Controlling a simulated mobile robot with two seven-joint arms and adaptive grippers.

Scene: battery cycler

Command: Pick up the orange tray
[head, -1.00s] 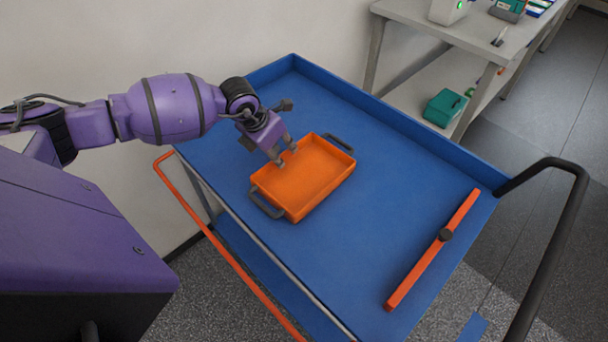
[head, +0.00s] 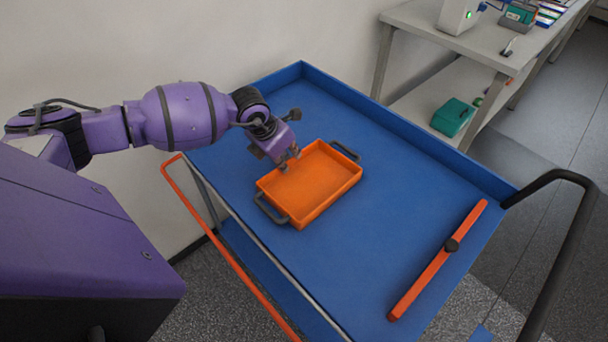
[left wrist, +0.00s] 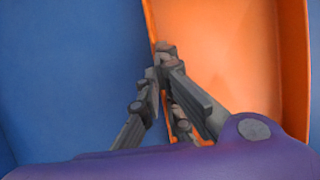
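The orange tray (head: 312,188) lies flat on the blue cart top, with a dark handle at each end. My left gripper (head: 289,163) is at its far-left long wall, pointing down. In the left wrist view the left gripper (left wrist: 163,70) has one finger on the blue outer side and one inside the tray (left wrist: 230,60). The fingers are close together, with the thin wall between them, and look shut on it. The tray's near-left end is not visible in that view. My right gripper is not in view.
The blue cart (head: 400,160) has a raised rim and a black push handle (head: 566,240) at right. An orange bar with a dark knob (head: 437,262) lies near the right edge. Bare cart surface surrounds the tray. A grey bench (head: 470,45) with equipment stands behind; a wall is at left.

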